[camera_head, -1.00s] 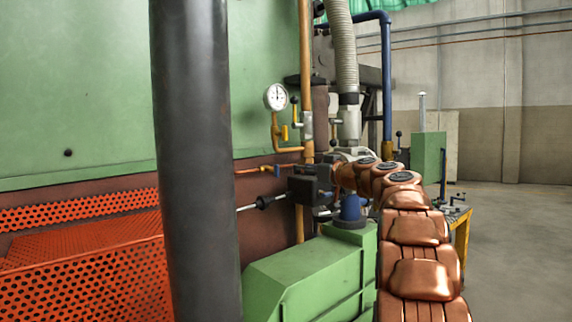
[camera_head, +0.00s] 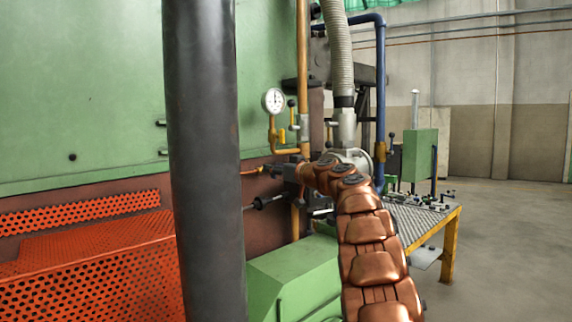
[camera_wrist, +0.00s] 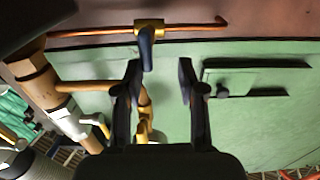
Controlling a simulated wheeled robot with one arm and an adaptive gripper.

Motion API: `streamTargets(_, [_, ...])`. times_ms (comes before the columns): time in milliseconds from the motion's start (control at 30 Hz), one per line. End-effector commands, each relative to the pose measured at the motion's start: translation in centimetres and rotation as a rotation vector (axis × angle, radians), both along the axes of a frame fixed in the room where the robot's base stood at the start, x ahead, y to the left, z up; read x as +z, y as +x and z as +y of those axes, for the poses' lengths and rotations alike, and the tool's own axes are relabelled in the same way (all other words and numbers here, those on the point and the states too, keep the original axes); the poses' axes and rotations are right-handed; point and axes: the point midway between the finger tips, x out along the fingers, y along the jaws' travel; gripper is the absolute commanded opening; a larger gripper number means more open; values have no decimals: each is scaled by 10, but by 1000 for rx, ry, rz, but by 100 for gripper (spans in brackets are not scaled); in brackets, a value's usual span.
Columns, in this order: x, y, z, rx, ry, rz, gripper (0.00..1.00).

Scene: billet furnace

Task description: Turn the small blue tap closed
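The small blue tap shows in the wrist view as a dark blue lever (camera_wrist: 146,48) on a brass body (camera_wrist: 149,26), set on a thin copper pipe (camera_wrist: 95,32). The lever points down in the picture, toward my gripper. My gripper (camera_wrist: 160,72) is open and empty, its two dark fingers spread apart. The lever lies just beyond the fingertips, between them and nearer the left finger. I cannot tell whether that finger touches it. In the head view my copper-coloured arm reaches toward the pipes, and my gripper is mostly hidden there.
A pressure gauge (camera_head: 273,101) with a yellow-handled valve stands above the pipe. A green machine housing (camera_head: 292,277) is below my arm. A metal-topped bench (camera_head: 412,222) stands to the right. A thick black column (camera_head: 205,220) blocks part of the left. Floor at the right is clear.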

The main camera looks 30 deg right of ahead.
Motion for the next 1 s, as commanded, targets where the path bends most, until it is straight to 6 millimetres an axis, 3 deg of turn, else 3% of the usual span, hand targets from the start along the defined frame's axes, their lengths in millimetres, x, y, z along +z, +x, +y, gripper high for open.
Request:
streamTargets(67, [-5,5,-4,4,3,1,35])
streamTargets(400, [-14,12,-14,6,16,4,0])
streamTargets(1000, [-12,11,-8,10,38,7,0])
